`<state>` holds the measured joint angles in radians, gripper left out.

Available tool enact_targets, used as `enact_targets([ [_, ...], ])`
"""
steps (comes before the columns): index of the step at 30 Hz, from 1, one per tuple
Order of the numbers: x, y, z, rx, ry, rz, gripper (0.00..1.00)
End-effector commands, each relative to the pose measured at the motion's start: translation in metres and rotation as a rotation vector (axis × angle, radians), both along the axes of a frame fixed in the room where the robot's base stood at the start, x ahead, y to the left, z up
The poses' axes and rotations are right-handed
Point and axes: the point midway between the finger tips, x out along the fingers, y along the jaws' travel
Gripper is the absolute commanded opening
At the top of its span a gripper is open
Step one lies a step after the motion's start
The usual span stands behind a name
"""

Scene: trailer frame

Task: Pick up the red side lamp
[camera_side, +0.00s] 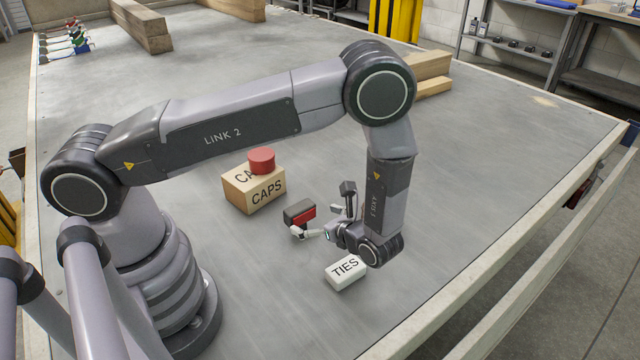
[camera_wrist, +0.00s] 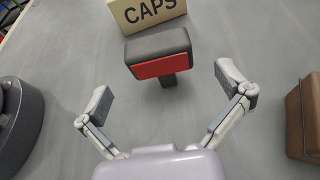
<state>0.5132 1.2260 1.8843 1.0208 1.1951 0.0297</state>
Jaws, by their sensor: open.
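The red side lamp (camera_side: 306,214) has a dark grey housing and a red face. It sits low over the grey deck, near the middle of the side view. In the wrist view the lamp (camera_wrist: 159,69) is ahead of my gripper, its red face turned toward me, with a dark stem below it. My gripper (camera_wrist: 167,85) is open, its two fingers spread wide with the lamp beyond and between their tips. In the side view my gripper (camera_side: 305,232) is low at the lamp's near side; whether a finger touches it I cannot tell.
A tan CAPS box (camera_side: 254,190) with a red cap (camera_side: 262,161) on top stands behind the lamp. A white TIES box (camera_side: 345,271) lies below my wrist. A brown block (camera_wrist: 304,115) is at the wrist view's right edge. Timber beams (camera_side: 432,72) lie farther back.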

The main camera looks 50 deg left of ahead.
Motion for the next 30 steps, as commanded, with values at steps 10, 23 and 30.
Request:
enact_targets([
  [10, -0.003, 0.041, -0.015, 0.000, 0.002, 0.005, 1.00],
  [23, -0.002, 0.051, -0.019, -0.002, -0.002, 0.001, 0.91],
  [30, -0.002, 0.050, -0.019, -0.002, -0.002, 0.001, 0.60],
])
